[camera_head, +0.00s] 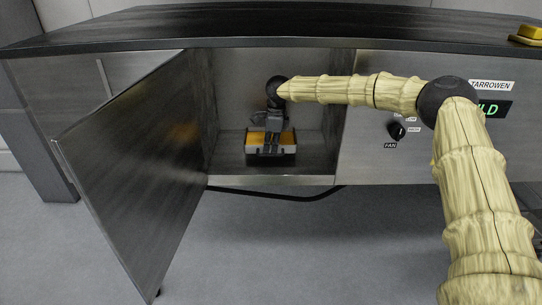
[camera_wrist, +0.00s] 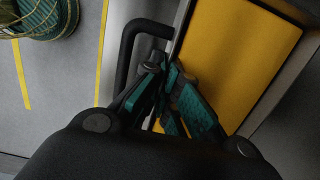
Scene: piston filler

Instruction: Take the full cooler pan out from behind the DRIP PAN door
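The cooler pan (camera_head: 285,150) sits on the floor of the compartment behind the open door (camera_head: 135,165). It holds a yellow-orange filling, which fills much of the wrist view (camera_wrist: 235,60). A black looped handle (camera_wrist: 127,50) stands off the pan's side. My gripper (camera_head: 270,140) reaches down into the compartment at the pan's near side. In the wrist view its fingertips (camera_wrist: 167,72) are close together beside the handle and over the pan's rim. The fingers hide part of the handle, so I cannot tell whether they hold it.
The door stands swung out to the left, beside the opening. The compartment's right wall and the panel with a FAN knob (camera_head: 397,131) and green display are close to my arm. A dark worktop (camera_head: 290,22) overhangs the opening. A black cable hangs below; the floor in front looks clear.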

